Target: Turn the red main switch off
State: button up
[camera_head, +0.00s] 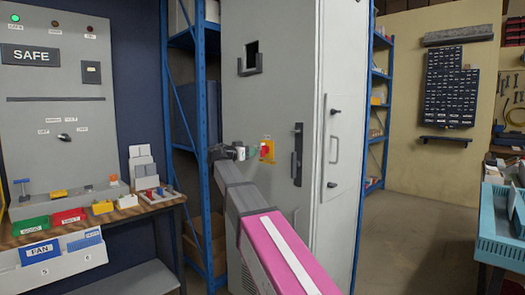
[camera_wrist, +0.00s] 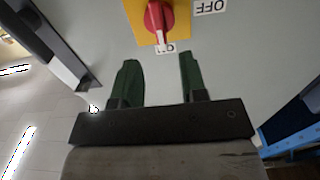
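The red main switch (camera_head: 266,150) sits on a yellow plate on the front of the tall grey cabinet (camera_head: 270,100). In the wrist view its red knob (camera_wrist: 158,15) is at the top, with the handle lengthwise up and down the picture. The handle's lower end is at a small, partly hidden label, which seems to read ON. An OFF label (camera_wrist: 210,7) is right of the plate. My gripper (camera_head: 250,149) is just left of the switch in the head view. In the wrist view my gripper (camera_wrist: 157,60) is open, its dark green fingers apart and empty, below the knob.
A black door handle (camera_head: 297,154) is right of the switch on the cabinet. A blue shelf rack (camera_head: 201,120) stands to the left. A workbench with coloured bins (camera_head: 69,217) and a grey panel marked SAFE (camera_head: 31,56) are further left. Floor is clear at right.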

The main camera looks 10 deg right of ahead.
aim_at(261, 149)
jog(key=x, duration=0.8)
jog(key=shift+w+d, duration=0.15)
jog(key=shift+d, duration=0.05)
grip_shut()
